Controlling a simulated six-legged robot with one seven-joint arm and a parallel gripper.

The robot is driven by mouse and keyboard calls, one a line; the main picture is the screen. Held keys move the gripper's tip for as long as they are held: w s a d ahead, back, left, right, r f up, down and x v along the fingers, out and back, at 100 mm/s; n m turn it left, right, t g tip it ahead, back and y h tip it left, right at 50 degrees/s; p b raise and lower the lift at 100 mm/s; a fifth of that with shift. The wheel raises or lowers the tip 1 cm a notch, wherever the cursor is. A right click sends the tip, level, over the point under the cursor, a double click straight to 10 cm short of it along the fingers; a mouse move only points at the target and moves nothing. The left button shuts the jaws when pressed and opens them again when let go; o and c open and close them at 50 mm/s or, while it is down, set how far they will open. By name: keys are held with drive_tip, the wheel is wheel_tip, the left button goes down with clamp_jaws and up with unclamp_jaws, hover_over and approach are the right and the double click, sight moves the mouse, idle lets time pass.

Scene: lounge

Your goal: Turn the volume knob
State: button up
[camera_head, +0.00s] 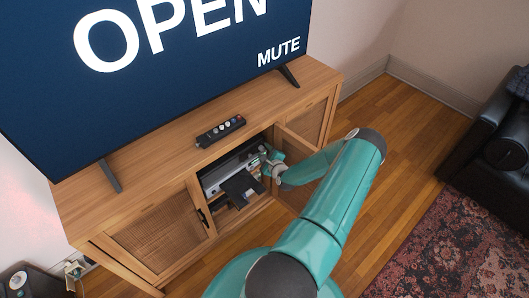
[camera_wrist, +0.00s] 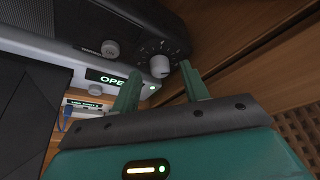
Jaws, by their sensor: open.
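The volume knob (camera_wrist: 159,66), a pale round dial with marks around it, sits on the front of a black audio unit (camera_wrist: 165,32) in the wrist view. My gripper (camera_wrist: 160,70) is open, with one teal finger on each side of the knob in the picture. I cannot tell whether either finger touches it. In the head view my gripper (camera_head: 272,164) reaches into the open compartment of the wooden TV cabinet (camera_head: 170,172). The knob is not distinguishable there.
A smaller knob (camera_wrist: 110,48) is left of the dial. Below is a silver device with a green "OPE" display (camera_wrist: 107,78). A dark flat piece (camera_head: 242,187) protrudes from the compartment. An open door (camera_head: 297,172) stands beside my arm. A remote (camera_head: 220,131) lies on top.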

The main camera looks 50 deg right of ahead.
drive_tip(key=shift+w+d, duration=0.15)
drive_tip(key=shift+w, duration=0.15)
clamp_jaws()
